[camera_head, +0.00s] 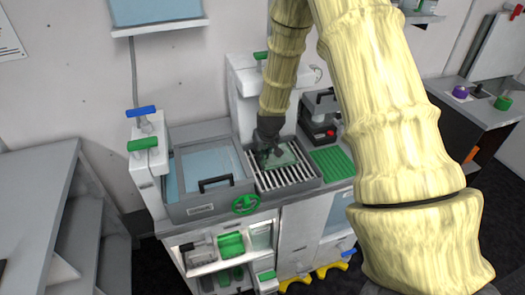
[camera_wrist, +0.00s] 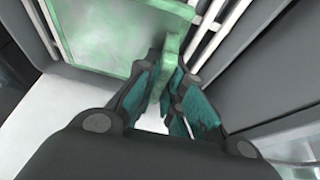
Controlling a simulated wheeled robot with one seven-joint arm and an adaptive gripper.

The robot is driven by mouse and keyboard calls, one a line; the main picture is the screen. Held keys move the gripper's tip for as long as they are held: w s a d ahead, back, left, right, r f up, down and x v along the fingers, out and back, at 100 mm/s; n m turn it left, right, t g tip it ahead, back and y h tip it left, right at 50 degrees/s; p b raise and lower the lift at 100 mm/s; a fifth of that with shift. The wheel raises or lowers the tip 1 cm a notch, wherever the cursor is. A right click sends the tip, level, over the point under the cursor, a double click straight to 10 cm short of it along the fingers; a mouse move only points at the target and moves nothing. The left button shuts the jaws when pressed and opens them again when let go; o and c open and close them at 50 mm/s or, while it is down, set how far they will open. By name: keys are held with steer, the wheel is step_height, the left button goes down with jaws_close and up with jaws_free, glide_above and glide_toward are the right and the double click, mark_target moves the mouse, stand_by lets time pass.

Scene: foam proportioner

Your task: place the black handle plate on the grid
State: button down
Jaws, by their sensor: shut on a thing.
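My gripper (camera_head: 267,158) is shut on the upright pale green handle of a translucent green plate (camera_head: 284,155). In the wrist view, the handle is between my teal-padded fingers (camera_wrist: 170,95) and the plate (camera_wrist: 105,35) spreads to the upper left. The plate is over the back part of the grid (camera_head: 290,184), whose light bars show in front of it. I cannot tell whether it touches the bars. A black handle (camera_head: 215,183) shows at the front of the clear cover (camera_head: 208,165) on the basin left of the grid.
A green ribbed mat (camera_head: 332,164) lies right of the grid, with a dark device (camera_head: 318,115) behind it. A green valve wheel (camera_head: 246,204) is on the front. Blue (camera_head: 141,111) and green (camera_head: 143,144) levers stand at the left. Shelves are below.

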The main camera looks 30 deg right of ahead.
steer(key=c, duration=1.5)
jaws_free()
steer(key=shift+b+v, duration=1.45)
steer(key=shift+v, duration=4.55)
steer(key=shift+s, duration=0.1)
